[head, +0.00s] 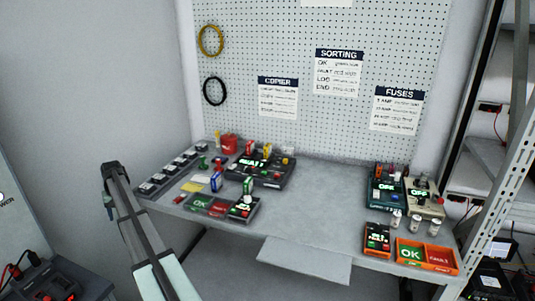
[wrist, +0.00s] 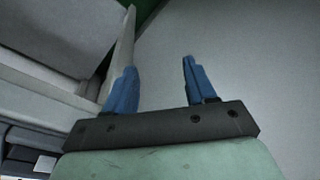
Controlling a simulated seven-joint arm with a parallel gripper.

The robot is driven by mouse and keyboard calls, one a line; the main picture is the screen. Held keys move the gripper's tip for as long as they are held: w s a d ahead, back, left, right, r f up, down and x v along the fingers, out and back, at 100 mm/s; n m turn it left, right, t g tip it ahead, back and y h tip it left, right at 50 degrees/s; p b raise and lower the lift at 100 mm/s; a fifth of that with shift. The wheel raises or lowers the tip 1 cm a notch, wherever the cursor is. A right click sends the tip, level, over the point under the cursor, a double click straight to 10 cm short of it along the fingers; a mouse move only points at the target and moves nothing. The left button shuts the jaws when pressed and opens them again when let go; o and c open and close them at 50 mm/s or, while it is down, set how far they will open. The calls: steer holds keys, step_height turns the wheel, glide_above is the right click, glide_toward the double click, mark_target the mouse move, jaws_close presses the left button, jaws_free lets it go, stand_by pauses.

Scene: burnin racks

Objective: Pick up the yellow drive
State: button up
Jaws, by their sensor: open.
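A small yellow upright piece (head: 267,150), which looks like the yellow drive, stands at the back of a dark device with green lit text (head: 262,170) on the bench. A red upright piece (head: 250,147) stands to its left in the same device. My gripper (wrist: 158,80) shows in the wrist view with its two blue fingers wide apart and nothing between them. Behind the fingers is a plain grey surface, and no drive shows there. In the head view my arm is at the left, away from the yellow piece, and I cannot make out the fingers.
More devices (head: 386,188) and an orange tray (head: 457,265) are at the right. The bench middle (head: 318,195) is clear. A pegboard (head: 350,30) rises behind.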

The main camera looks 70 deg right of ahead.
steer(key=w+d+r+t, duration=0.1)
steer(key=w+d+r, duration=0.45)
steer(key=r, duration=0.45)
steer(key=s+d+r+m, duration=0.1)
steer(key=s+d, duration=0.3)
steer(key=d, duration=0.1)
steer(key=s+d+r+m, duration=0.1)
steer(key=s+d, duration=0.3)
steer(key=d, duration=0.2)
steer(key=s+d+r+m, duration=0.1)
steer(key=s+d+r, duration=0.1)
steer(key=d, duration=0.4)
steer(key=shift+s+d+m+g, duration=0.25)
steer(key=shift+s+m+g, duration=0.05)
steer(key=shift+s, duration=0.6)
steer(key=s+d+r+m, duration=0.2)
steer(key=s+d+r, duration=0.2)
steer(key=s+d, duration=0.7)
steer(key=m+g, duration=0.2)
steer(key=m, duration=0.3)
glide_toward(268, 145)
steer(key=f, duration=0.6)
steer(key=shift+w+a+f, duration=0.15)
steer(key=shift+w+f, duration=0.1)
steer(key=shift+w, duration=0.1)
steer(key=shift+s+f, duration=0.2)
steer(key=shift+f, duration=2.5)
steer(key=shift+c, duration=0.2)
